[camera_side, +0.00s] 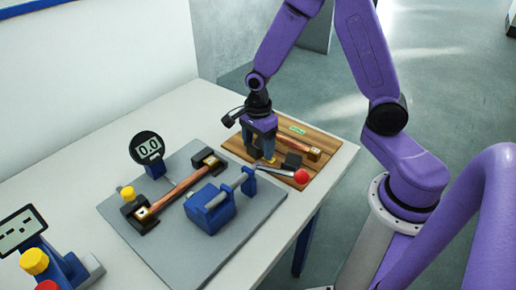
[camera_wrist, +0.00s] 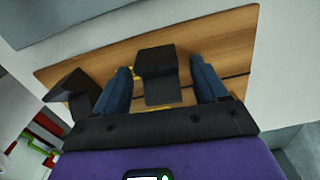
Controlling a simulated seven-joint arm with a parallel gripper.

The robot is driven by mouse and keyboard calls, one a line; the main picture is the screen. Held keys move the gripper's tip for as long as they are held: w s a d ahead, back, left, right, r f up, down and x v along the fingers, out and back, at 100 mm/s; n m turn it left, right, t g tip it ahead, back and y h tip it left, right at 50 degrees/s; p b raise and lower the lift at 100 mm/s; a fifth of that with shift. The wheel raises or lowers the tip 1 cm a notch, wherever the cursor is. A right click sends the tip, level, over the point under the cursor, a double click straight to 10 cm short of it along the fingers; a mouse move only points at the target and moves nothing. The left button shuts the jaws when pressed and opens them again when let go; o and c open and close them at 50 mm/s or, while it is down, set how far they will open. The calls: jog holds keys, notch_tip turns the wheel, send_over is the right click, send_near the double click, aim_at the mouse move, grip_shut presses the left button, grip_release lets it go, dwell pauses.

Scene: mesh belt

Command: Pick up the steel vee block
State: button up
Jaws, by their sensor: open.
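My gripper (camera_side: 267,157) is open, pointing down over the wooden board (camera_side: 318,166) in the side view. In the wrist view its two blue fingers (camera_wrist: 160,66) stand on either side of a dark grey block with two angled faces, which looks like the steel vee block (camera_wrist: 157,61). The block appears apart from both fingers. A second dark angular block (camera_wrist: 72,82) lies left of the fingers. In the side view a dark block (camera_side: 292,160) shows on the board right of the fingertips; I cannot tell which of the two it is.
A copper bar (camera_side: 298,145) lies along the board. Beside the board, a grey plate (camera_side: 246,222) carries a blue clamp (camera_side: 208,209) with a red-knobbed lever (camera_side: 301,176), a second copper bar (camera_side: 180,188) and a dial showing 0.0 (camera_side: 147,148). A button box stands at the front left.

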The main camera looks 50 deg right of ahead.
grip_shut()
jog(key=shift+r, duration=0.15)
jog(key=shift+r, duration=0.2)
notch_tip(320, 180, up, 2)
jog(key=shift+w+r, duration=0.1)
jog(key=s+r, duration=1)
jog(key=s, duration=0.4)
jog(key=shift+d, duration=0.45)
